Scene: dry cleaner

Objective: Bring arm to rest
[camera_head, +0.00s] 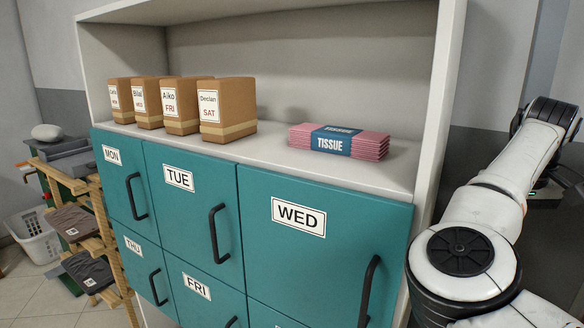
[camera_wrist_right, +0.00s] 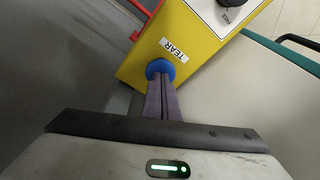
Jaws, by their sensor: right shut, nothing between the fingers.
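My right arm (camera_head: 490,210) is raised along the right edge of the head view, bent at the elbow, beside the shelf unit. Its gripper fingers are not clearly seen there. In the right wrist view my right gripper (camera_wrist_right: 161,80) is shut, its two dark fingers together with nothing between them. Its tips line up in the picture with a blue round part on a yellow box (camera_wrist_right: 140,60) labelled TEAR; I cannot tell whether they touch it. My left gripper is in neither view.
A shelf unit with teal day-labelled doors (camera_head: 258,250) stands close in front. Its shelf holds brown named bags (camera_head: 235,105) and a pink TISSUE pack (camera_head: 372,145). A wooden rack with folded items (camera_head: 75,225) and a white basket (camera_head: 36,240) are at left.

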